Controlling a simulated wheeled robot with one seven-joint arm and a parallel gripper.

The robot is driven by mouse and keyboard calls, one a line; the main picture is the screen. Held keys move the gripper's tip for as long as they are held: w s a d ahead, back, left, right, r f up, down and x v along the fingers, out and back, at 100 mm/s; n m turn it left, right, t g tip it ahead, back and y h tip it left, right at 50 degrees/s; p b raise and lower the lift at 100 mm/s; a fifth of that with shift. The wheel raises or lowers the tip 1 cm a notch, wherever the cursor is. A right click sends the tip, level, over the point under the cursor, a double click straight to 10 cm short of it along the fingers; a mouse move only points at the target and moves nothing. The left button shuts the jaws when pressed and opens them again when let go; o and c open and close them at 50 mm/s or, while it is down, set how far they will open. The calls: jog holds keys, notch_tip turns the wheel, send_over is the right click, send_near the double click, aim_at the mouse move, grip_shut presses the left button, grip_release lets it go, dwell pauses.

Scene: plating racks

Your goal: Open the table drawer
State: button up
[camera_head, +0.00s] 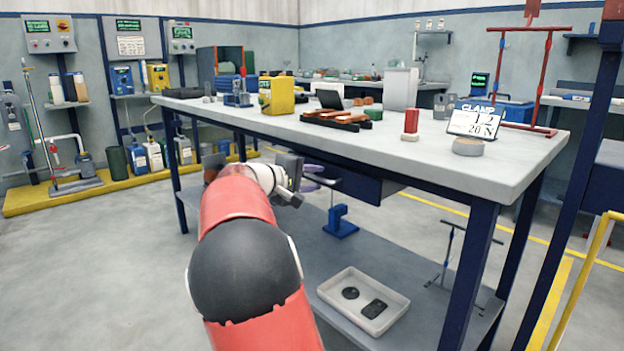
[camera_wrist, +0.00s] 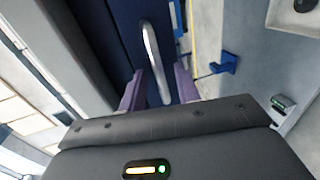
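The table (camera_head: 480,165) has a dark blue drawer (camera_head: 352,183) under its top, partly hidden behind my arm in the head view. In the wrist view the drawer front (camera_wrist: 122,30) fills the upper middle. A pale metal bar handle (camera_wrist: 152,60) runs along it. My gripper (camera_wrist: 158,88) is open, with its purple fingers on either side of the handle's near end. Gaps show between the handle and both fingers. In the head view my gripper (camera_head: 318,178) is at the drawer front, with its tips partly hidden.
The lower shelf holds a blue stand (camera_head: 341,222) and a white tray (camera_head: 332,293) with dark parts. The floor to the left (camera_head: 110,250) is clear.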

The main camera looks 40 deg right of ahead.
grip_shut()
jog(key=shift+a, duration=0.1)
jog(key=f+b+v, duration=0.2)
jog(key=f+v, duration=0.1)
jog(key=v, duration=1.6)
jog(key=shift+a+f, duration=0.35)
jog(key=shift+f, duration=0.05)
jog(key=shift+w, duration=0.1)
jog(key=shift+o, duration=0.3)
grip_release()
